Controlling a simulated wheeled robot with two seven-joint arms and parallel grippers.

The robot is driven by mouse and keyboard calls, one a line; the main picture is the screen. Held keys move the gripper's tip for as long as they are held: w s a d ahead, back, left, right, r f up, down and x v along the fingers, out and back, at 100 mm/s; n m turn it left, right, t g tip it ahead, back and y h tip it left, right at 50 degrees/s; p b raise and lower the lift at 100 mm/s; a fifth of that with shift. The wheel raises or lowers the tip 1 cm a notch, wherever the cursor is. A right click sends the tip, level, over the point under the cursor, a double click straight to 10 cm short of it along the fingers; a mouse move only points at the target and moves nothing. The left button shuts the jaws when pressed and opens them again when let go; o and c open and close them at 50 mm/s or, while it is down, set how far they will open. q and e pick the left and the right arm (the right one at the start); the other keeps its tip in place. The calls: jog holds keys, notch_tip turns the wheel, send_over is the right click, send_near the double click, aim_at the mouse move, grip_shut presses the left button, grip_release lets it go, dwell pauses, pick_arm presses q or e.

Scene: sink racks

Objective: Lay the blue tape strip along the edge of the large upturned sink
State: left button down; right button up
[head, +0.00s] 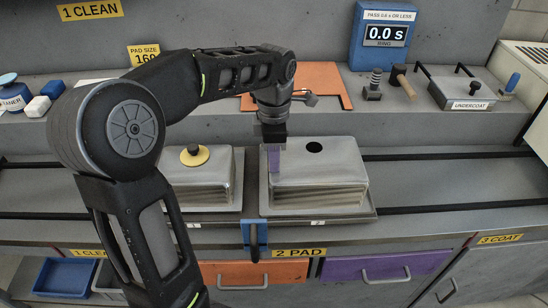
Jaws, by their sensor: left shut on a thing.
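The large upturned sink (335,172) is steel with a dark round drain hole on top, on the tray marked 2. My left gripper (272,143) points down over its left end, shut on a narrow bluish-purple strip (273,159). The strip hangs upright at the sink's left edge; I cannot tell whether it touches the sink. It looks more purple than blue. Part of the sink's upper left corner is hidden behind the strip and gripper. My right gripper is out of view.
A smaller upturned sink (213,180) with a yellow disc (194,155) on top stands to the left, partly behind my left arm. A blue bracket (254,233) sits at the front. An orange mat (320,78) and a coating tray (462,93) lie on the back shelf.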

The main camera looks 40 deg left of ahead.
pick_arm(q)
jog(key=shift+f, duration=0.4)
dwell(0.7)
jog(key=c, duration=0.9)
grip_release()
jog(key=shift+o, duration=0.2)
jog(key=shift+r+p, duration=2.55)
jog(key=shift+r, duration=1)
